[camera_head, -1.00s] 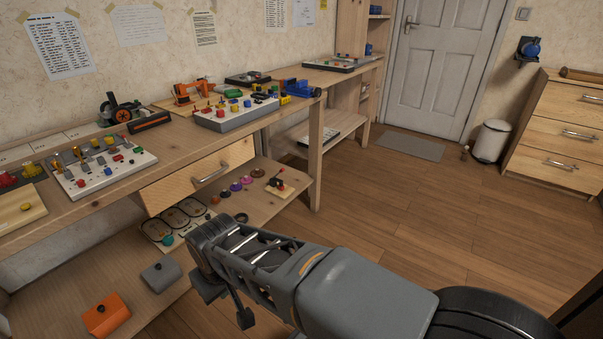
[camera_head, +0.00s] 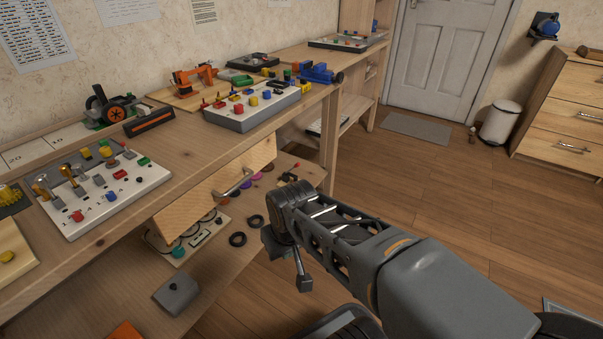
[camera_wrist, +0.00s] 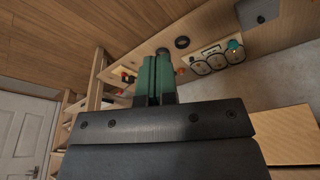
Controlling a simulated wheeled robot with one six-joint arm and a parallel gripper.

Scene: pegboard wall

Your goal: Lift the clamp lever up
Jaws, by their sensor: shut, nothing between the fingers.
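A small board with a dark clamp and a red-tipped lever (camera_head: 294,166) sits on the lower shelf under the bench, just beyond my arm in the head view. My arm partly hides it, so the lever's position is unclear. In the wrist view a small red and dark item (camera_wrist: 127,76), perhaps this clamp, shows left of the fingers. My gripper (camera_wrist: 157,62) has green fingers, which are closed together and empty. It is apart from the clamp. In the head view my arm ends in front of the shelf, and the fingers are not clearly seen.
The bench top (camera_head: 205,155) carries a white switch panel (camera_head: 105,190), a grey button box (camera_head: 250,105) and an orange clamp-like tool (camera_head: 195,77). A drawer (camera_head: 215,190) juts out above the lower shelf. Dark rings (camera_head: 238,239) lie on that shelf.

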